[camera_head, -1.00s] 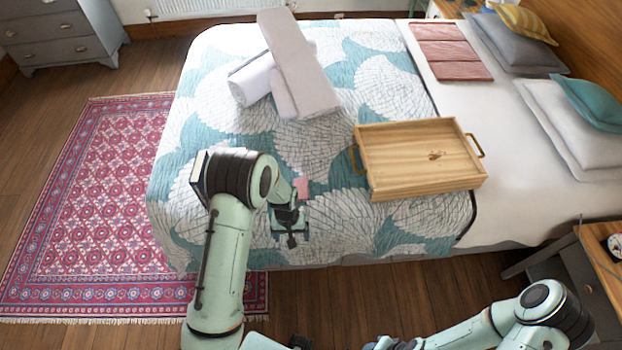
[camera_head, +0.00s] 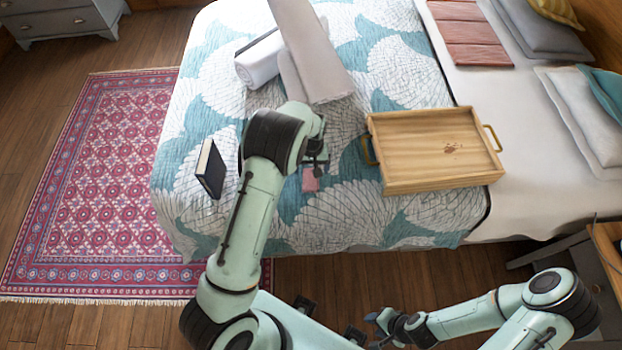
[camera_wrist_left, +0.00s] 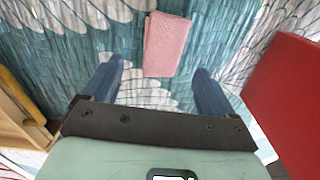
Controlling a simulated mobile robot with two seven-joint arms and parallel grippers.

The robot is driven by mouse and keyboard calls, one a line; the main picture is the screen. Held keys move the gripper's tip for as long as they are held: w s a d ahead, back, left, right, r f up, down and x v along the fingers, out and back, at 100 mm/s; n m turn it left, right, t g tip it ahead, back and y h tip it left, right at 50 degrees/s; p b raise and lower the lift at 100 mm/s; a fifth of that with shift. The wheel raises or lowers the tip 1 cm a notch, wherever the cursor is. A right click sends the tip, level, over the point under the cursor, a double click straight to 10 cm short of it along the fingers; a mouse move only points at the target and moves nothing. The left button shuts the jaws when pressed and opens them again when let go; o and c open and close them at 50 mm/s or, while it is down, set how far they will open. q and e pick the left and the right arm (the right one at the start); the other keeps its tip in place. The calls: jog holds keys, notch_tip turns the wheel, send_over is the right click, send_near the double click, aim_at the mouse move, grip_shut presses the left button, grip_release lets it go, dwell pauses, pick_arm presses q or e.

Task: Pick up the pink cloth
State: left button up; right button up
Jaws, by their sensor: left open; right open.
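The small folded pink cloth (camera_head: 311,181) lies flat on the patterned bedspread, left of the wooden tray. My left gripper (camera_head: 315,158) is open and empty over the bed, just beyond the cloth in the head view and partly hidden by its own wrist. In the left wrist view the cloth (camera_wrist_left: 166,45) shows as a pink rectangle between and ahead of the two open blue fingers (camera_wrist_left: 158,66), apart from both. My right gripper (camera_head: 368,328) is open and low at the front, away from the bed.
The wooden tray (camera_head: 430,145) with brass handles stands right of the cloth. A dark book (camera_head: 211,168) stands upright to the left. Rolled and folded towels (camera_head: 313,55) lie behind. A red block-like surface (camera_wrist_left: 290,100) fills the wrist view's right side.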

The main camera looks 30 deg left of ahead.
aim_at(311, 174)
pick_arm(q)
notch_tip(311, 174, down, 5)
jog(key=shift+a+r, duration=0.1)
pick_arm(e)
jog(key=shift+w+r, duration=0.15)
jog(key=shift+r, duration=0.05)
pick_arm(q)
jog(key=shift+s, duration=0.1)
jog(key=c, duration=1.1)
jog(key=shift+c, duration=0.2)
jog(key=shift+r, duration=0.1)
notch_tip(311, 174, up, 20)
jog(key=p, duration=0.1)
pick_arm(e)
jog(key=shift+w+r, duration=0.45)
jog(key=shift+r, duration=0.1)
